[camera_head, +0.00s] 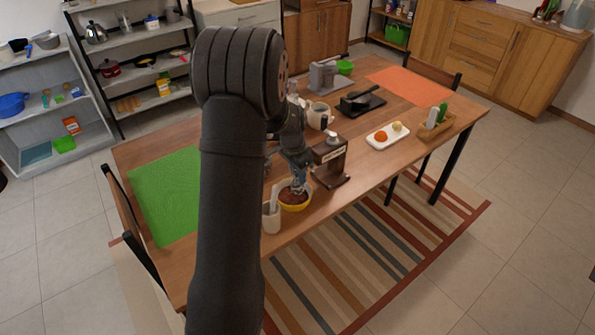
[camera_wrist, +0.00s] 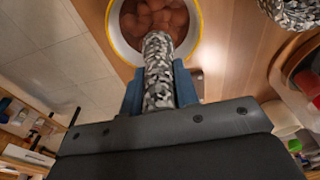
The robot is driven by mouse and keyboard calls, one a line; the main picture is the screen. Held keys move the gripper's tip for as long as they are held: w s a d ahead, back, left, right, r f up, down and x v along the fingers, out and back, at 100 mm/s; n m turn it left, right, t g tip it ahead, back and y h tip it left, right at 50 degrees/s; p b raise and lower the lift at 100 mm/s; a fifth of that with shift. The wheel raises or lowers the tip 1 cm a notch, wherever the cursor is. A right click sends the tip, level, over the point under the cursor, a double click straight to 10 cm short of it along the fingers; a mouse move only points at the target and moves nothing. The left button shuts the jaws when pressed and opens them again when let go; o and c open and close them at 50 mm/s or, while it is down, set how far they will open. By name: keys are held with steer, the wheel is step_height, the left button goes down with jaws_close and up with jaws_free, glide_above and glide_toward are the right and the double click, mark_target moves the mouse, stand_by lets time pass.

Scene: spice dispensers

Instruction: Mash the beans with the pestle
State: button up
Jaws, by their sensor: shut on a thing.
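My gripper (camera_wrist: 160,88) is shut on the pestle (camera_wrist: 158,70), a speckled grey and white rod held between its blue fingers. The pestle's far end overlaps the near part of a yellow-rimmed bowl (camera_wrist: 113,38) in the wrist view. Reddish-brown beans (camera_wrist: 150,18) fill the bowl. Whether the pestle touches the beans cannot be told. In the head view the bowl (camera_head: 294,207) stands near the table's front edge, below my gripper (camera_head: 298,178). My arm hides part of the table there.
A pale cup (camera_head: 271,217) holding an upright utensil stands just left of the bowl. A speckled round object (camera_wrist: 292,12) shows at the wrist view's upper right. A green mat (camera_head: 168,190) lies at left.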

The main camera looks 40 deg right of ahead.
steer(key=shift+f, duration=1.85)
steer(key=shift+r, duration=0.1)
steer(key=shift+r, duration=2.25)
steer(key=shift+w+a, duration=0.35)
steer(key=shift+a, duration=0.3)
steer(key=shift+w+a, duration=0.35)
steer(key=shift+a, duration=0.25)
